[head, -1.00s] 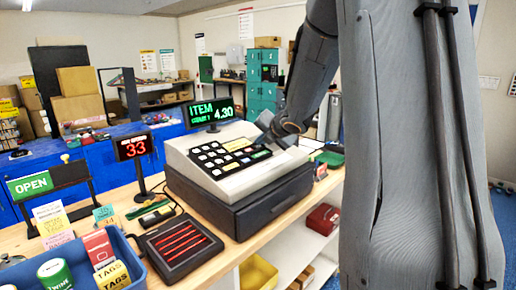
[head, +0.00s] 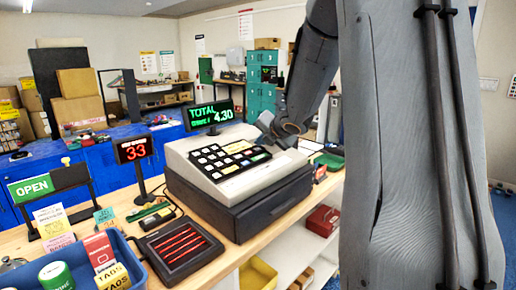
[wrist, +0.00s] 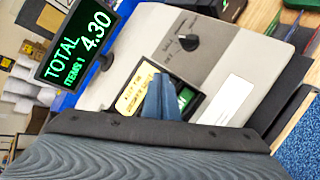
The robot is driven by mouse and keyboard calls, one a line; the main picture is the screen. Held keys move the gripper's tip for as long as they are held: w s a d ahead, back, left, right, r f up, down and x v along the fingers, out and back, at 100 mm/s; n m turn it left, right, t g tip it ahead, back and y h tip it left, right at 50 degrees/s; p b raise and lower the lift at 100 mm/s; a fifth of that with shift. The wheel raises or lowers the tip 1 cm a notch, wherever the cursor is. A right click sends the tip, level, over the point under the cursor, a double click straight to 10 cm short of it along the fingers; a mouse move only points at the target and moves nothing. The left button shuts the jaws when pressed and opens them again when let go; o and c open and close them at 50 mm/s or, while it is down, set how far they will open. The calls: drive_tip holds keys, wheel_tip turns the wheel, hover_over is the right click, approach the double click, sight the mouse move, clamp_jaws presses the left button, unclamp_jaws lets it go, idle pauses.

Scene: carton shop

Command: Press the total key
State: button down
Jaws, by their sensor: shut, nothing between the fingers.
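The cash register (head: 240,170) stands on the counter with a sloped black keypad (head: 228,158) of mostly white keys. Its display (head: 209,115) reads TOTAL 4.30, and the display in the wrist view (wrist: 78,45) also shows ITEMS 1. My gripper (wrist: 158,96) is shut and empty, its fingertips over the right end of the keypad. A green key (wrist: 187,97) shows just beside the fingertips, its label mostly hidden. A yellow key (wrist: 136,90) lies on their other side. I cannot tell whether the fingertips touch a key.
A red 33 display (head: 133,149) on a post and a black pad with red stripes (head: 181,246) stand left of the register. A blue tray (head: 136,268) with tins and tags is at the front left. A dark knob (wrist: 188,42) sits on the register top.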

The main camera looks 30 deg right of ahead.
drive_tip(key=shift+r, duration=0.2)
drive_tip(key=r+p, duration=0.2)
drive_tip(key=s+r+p, duration=0.1)
drive_tip(key=r+p, duration=0.1)
drive_tip(key=r, duration=0.1)
drive_tip(key=shift+d+p, duration=0.2)
drive_tip(key=shift+p, duration=0.15)
drive_tip(key=shift+f, duration=0.1)
idle(0.6)
